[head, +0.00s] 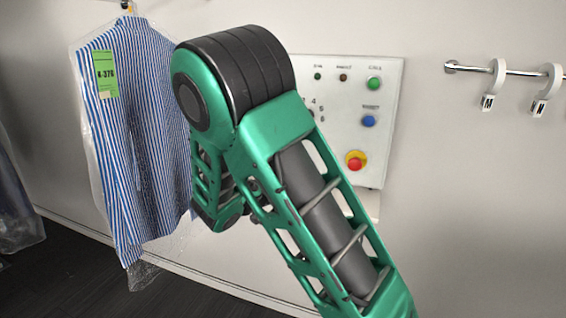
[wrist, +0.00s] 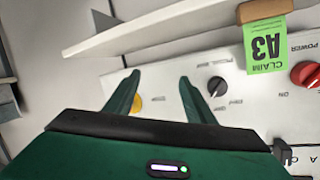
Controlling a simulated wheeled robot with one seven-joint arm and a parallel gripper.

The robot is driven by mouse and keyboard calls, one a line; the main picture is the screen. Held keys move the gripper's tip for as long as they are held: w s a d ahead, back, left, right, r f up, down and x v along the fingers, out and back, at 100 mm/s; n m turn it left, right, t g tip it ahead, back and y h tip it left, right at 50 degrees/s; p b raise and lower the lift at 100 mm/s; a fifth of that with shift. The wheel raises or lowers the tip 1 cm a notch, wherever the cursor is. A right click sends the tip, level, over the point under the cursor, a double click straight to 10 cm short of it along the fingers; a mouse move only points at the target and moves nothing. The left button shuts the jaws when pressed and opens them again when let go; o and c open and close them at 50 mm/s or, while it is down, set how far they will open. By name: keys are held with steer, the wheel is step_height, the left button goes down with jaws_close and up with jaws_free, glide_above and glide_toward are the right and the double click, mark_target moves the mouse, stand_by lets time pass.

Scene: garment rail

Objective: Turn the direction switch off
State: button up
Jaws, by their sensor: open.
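In the wrist view, which looks upside down, a black rotary knob (wrist: 217,86) sits on a white panel. Its small labels are blurred; one seems to read OFF. I take it for the direction switch, but its name is not clearly legible and its exact setting is hard to tell. My gripper (wrist: 160,77) is open and empty, with its dark green fingers apart. The knob lies just right of the right fingertip, not between the fingers. In the head view my arm hides my gripper and part of the control panel (head: 385,95); the black knob does not show there.
A white ledge (wrist: 180,28) crosses above. A bagged striped shirt (head: 140,130) hangs left; a rail (head: 520,72) with hooks is right.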

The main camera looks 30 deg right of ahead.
steer(key=w+a+r+t+h, duration=0.1)
steer(key=w+a+r+t, duration=0.3)
steer(key=w+a, duration=0.3)
steer(key=x, duration=0.9)
steer(key=shift+d, duration=0.4)
steer(key=shift+r, duration=0.1)
